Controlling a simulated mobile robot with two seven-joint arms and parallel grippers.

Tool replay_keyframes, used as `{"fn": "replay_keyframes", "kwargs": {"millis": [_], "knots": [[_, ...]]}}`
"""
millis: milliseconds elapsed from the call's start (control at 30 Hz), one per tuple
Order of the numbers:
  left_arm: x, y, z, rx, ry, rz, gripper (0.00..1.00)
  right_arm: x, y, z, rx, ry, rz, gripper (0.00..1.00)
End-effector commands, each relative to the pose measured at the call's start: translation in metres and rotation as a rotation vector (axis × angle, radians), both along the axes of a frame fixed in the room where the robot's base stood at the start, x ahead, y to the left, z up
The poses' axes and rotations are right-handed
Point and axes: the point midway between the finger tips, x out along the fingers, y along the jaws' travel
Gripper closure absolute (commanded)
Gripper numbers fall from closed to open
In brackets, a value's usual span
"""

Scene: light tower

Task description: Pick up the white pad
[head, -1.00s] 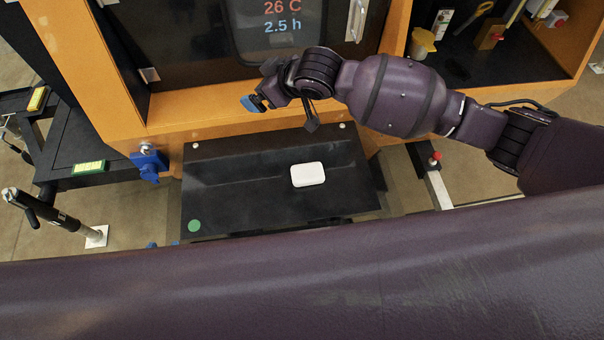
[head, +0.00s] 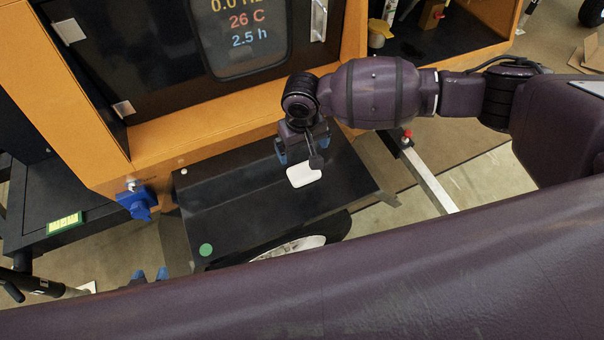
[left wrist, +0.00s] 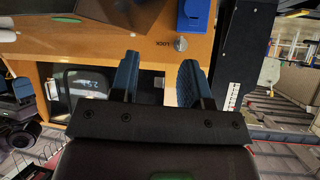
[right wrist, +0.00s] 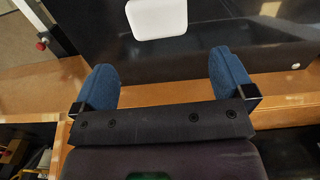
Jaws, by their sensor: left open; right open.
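The white pad (head: 304,175) is a small rounded rectangle lying on the black shelf (head: 235,225) below the orange cabinet. My right gripper (head: 301,150) is open and empty, just on the cabinet side of the pad and close to it. In the right wrist view the pad (right wrist: 157,18) lies at the top edge, partly cut off, beyond the open fingers (right wrist: 164,75). My left gripper (left wrist: 158,72) is open and empty in the left wrist view. In the head view only the blue fingertips of my left gripper (head: 150,275) show, below and left of the shelf.
The orange cabinet (head: 165,148) with a display (head: 240,35) rises behind the shelf. A blue lock piece (head: 138,202) sticks out at its lower left. A green dot (head: 206,249) marks the shelf's near left corner. A rail with a red knob (head: 407,135) stands to the right.

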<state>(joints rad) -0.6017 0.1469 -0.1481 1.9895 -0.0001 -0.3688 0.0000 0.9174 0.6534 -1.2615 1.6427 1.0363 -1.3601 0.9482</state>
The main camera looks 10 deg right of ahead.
Motion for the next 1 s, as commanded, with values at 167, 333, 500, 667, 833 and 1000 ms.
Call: {"fn": "replay_keyframes", "kwargs": {"millis": [167,333,500,667,833,1000], "knots": [[0.0,-0.004,-0.004,-0.009,0.002,0.001,0.57,0.0,0.0,-0.012,0.001,0.001,-0.014,0.0],[-0.001,-0.004,-0.01,-0.008,0.008,0.001,0.57,0.0,0.0,-0.037,0.002,0.001,-0.014,0.0],[0.003,-0.004,-0.009,-0.007,0.002,-0.001,0.57,0.0,0.0,-0.056,0.002,-0.001,-0.013,0.0],[0.007,-0.005,-0.009,-0.006,-0.006,-0.005,0.57,0.001,0.0,-0.068,0.002,-0.002,-0.012,0.0],[0.004,-0.004,-0.018,-0.005,0.007,-0.007,0.57,0.003,-0.001,-0.094,0.002,0.001,-0.011,0.0],[0.004,-0.004,-0.019,-0.003,0.007,-0.008,0.57,0.003,-0.001,-0.107,0.002,-0.002,-0.012,0.0]]}}
